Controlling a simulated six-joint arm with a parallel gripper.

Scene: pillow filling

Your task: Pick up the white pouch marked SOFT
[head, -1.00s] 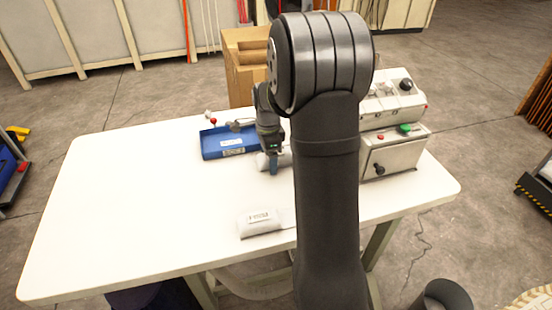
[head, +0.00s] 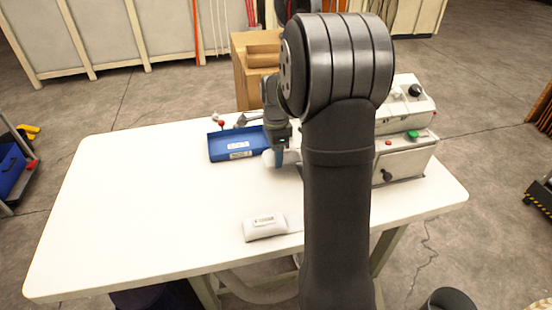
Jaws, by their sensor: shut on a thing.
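My gripper (head: 279,160) is shut on a white pouch (head: 268,159) beside the right end of the blue tray. The pouch seems to be held a little above the table. Most of it is hidden behind the gripper and my arm, and I cannot see any marking on it. A second white pouch (head: 265,230) lies on the front part of the table with a printed label on top. The label is too small to read for certain.
The blue tray (head: 214,147) lies at the back of the white table (head: 150,210). A grey machine (head: 405,160) with a green button stands at the right. A cardboard box (head: 246,85) is behind the table. The table's left half is clear.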

